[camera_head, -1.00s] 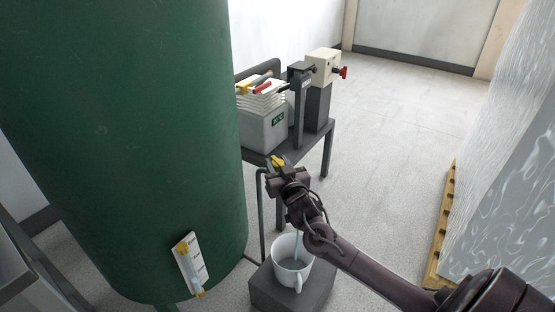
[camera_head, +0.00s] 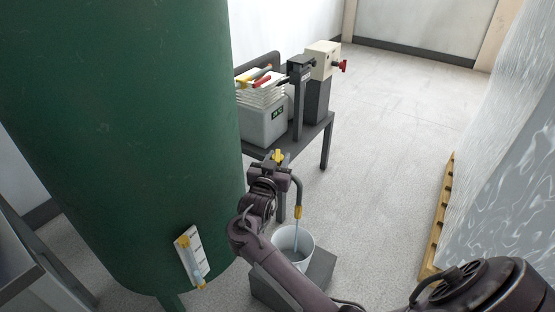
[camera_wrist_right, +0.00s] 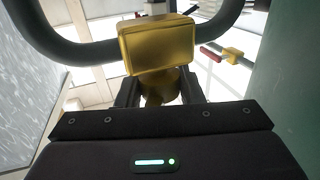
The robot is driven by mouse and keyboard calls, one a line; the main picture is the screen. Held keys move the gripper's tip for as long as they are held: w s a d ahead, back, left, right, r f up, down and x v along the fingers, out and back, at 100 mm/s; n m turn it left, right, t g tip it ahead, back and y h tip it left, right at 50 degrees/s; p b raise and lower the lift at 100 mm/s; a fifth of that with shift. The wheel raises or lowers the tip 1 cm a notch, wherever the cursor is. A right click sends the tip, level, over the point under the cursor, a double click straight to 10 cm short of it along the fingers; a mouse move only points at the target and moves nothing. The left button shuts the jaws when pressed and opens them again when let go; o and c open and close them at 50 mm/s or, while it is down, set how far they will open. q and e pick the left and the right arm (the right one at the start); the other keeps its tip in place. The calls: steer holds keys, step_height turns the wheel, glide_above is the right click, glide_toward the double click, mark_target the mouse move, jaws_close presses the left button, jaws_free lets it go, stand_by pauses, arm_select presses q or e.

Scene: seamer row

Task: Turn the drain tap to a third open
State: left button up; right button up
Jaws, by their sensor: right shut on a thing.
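The drain tap's yellow handle (camera_head: 279,157) sits beside the green tank (camera_head: 120,120), in front of the dark table. My right gripper (camera_head: 277,167) is shut on the handle from below. In the right wrist view the yellow handle (camera_wrist_right: 158,45) stands between the two dark fingers (camera_wrist_right: 160,88), with a dark curved pipe (camera_wrist_right: 75,48) behind it. The pipe's yellow-banded spout (camera_head: 298,211) points down, and a thin stream runs from it into a white bucket (camera_head: 307,243). My arm hides part of the bucket. My left gripper is out of view.
The bucket stands on a dark block (camera_head: 322,268). A white-yellow level gauge (camera_head: 190,257) is on the tank's lower front. A wrapped pallet load (camera_head: 500,190) stands right; floor between is clear.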

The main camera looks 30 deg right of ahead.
stand_by(0.4)
steer(key=o, duration=1)
steer(key=shift+c, duration=0.2)
steer(key=shift+a, duration=0.1)
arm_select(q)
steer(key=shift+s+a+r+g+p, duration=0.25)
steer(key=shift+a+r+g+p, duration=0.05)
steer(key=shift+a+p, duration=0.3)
arm_select(e)
steer(key=v, duration=0.7)
steer(key=shift+s+a, duration=0.2)
